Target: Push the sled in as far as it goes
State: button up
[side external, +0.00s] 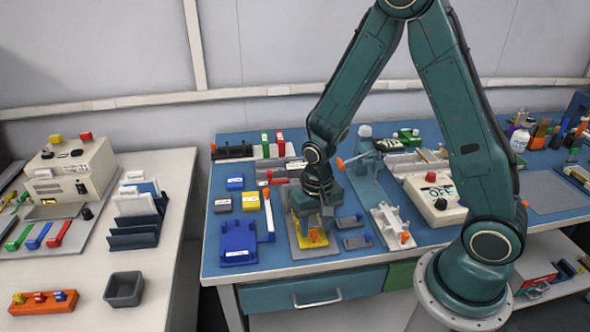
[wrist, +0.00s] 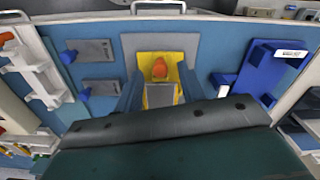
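A yellow sled-like piece (wrist: 144,72) with an orange knob (wrist: 160,70) and a grey inset (wrist: 160,96) lies on a grey base plate (wrist: 208,46). In the side view the yellow piece (side external: 320,243) shows below my gripper (side external: 326,212), on the front part of the blue bench. In the wrist view my gripper (wrist: 162,95) points down over it, with one finger on each side of the yellow piece. The fingers are apart; I cannot tell whether they touch it. The dark gripper body hides the back end of the piece.
A blue fixture (side external: 238,240) stands left of the plate. Two small grey plates with blue knobs (side external: 356,242) lie to its right. A white fixture with an orange knob (side external: 390,225) is farther right. A strip of bench in front is clear.

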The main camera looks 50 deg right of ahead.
jog(key=shift+f, duration=0.6)
grip_shut()
jog(key=w+d, duration=0.6)
jog(key=shift+w+d, duration=0.2)
